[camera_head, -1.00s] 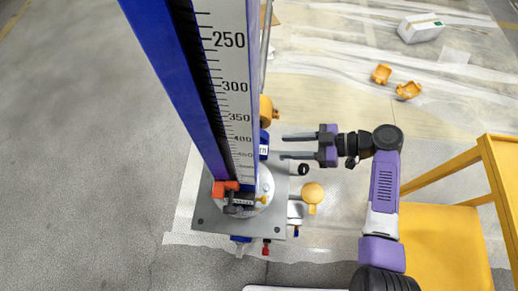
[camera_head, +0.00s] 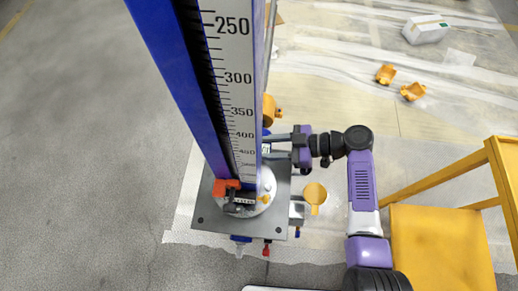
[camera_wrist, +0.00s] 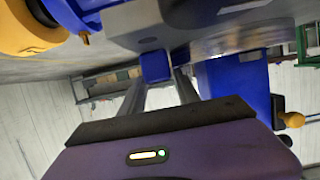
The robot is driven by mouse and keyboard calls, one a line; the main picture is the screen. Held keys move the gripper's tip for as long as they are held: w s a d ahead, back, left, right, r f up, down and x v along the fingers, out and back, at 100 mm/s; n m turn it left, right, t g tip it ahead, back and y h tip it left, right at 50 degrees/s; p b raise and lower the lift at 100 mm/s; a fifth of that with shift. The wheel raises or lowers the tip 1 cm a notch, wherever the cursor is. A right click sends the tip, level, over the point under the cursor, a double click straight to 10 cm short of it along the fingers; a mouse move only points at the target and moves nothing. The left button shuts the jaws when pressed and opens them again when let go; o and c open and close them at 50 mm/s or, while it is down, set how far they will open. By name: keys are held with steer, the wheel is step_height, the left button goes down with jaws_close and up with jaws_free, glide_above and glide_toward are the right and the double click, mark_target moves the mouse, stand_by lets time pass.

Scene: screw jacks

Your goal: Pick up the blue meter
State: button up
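The blue meter seems to be the small blue block with a pale label (camera_head: 266,146), on the right side of the tall blue scale column (camera_head: 176,80); the column partly hides it. In the wrist view, a small blue block (camera_wrist: 155,66) sits between my fingertips, below a grey metal body. My gripper (camera_head: 273,147) reaches in from the right, fingers apart on either side of the block. It also shows in the wrist view (camera_wrist: 158,78). I cannot tell whether the fingers touch the block.
The column stands on a grey plate (camera_head: 212,218). A yellow round-ended part (camera_head: 315,194) lies just below my gripper. A yellow frame (camera_head: 440,240) stands at right. Orange parts (camera_head: 385,74) and a white box (camera_head: 424,29) lie farther back. The wrist view shows a larger blue body (camera_wrist: 235,85) close at right.

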steer(key=shift+c, duration=0.5)
jaws_close()
steer(key=shift+r, duration=0.2)
